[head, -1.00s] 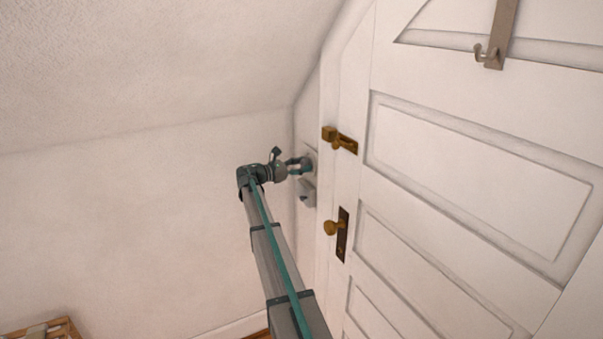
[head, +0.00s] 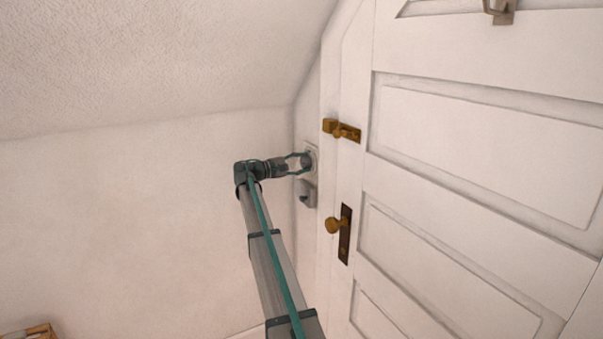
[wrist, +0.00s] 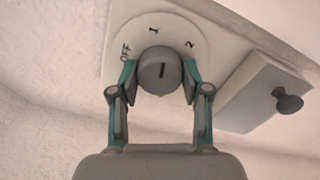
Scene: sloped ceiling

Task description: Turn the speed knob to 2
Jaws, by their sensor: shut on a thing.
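The speed knob (wrist: 158,82) is a round grey dial with a dark line on its face. It sits on a pale rounded plate (wrist: 202,66) marked OFF, 1 and 2. In the wrist view the line points up and slightly right, between 1 and 2 and nearer 1. My gripper (wrist: 160,68) has one finger on each side of the knob and is shut on it. In the head view my gripper (head: 303,163) reaches the plate (head: 313,152) on the narrow wall beside the door, and the knob is hard to make out there.
A grey box with a small round knob (wrist: 288,103) is just beside the plate; it shows below my gripper in the head view (head: 306,193). The white door (head: 480,130) on the right has a brass latch (head: 342,130) and a brass doorknob (head: 333,225) close by. The sloped ceiling is above.

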